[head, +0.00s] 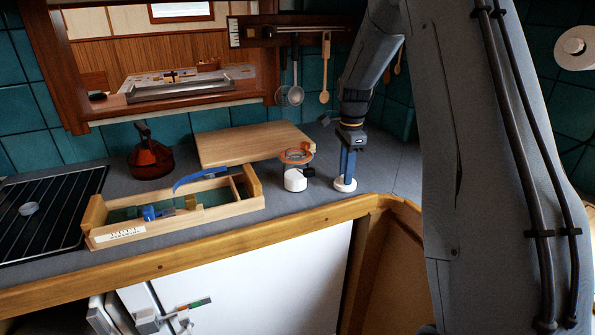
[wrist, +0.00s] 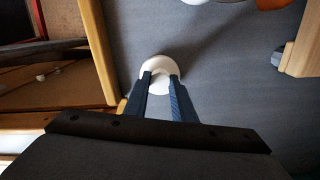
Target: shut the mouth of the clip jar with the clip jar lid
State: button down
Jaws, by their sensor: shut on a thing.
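The clip jar (head: 295,181) stands upright on the grey counter, with a white lower body, an orange ring at its top and a dark clip at its right side. Part of it shows at the top edge of the wrist view (wrist: 270,3). The white round clip jar lid (head: 344,186) is to the right of the jar, apart from it, at or just above the counter. My gripper (head: 346,175) points down and is shut on the lid; its blue fingers also hold it in the wrist view (wrist: 160,80). The fingers hide part of the lid.
A wooden board (head: 252,143) lies behind the jar. A wooden box (head: 175,222) with blue parts stands to the left, and a red-brown kettle (head: 150,158) behind it. The counter's wooden front edge (head: 215,250) runs close by. Utensils hang on the wall behind.

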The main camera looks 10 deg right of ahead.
jog(key=shift+r+p, duration=1.1)
jog(key=shift+r, duration=0.65)
dwell(0.5)
notch_tip(320, 180, up, 5)
jog(key=p, duration=0.3)
jog(key=shift+f, duration=0.1)
dwell(0.4)
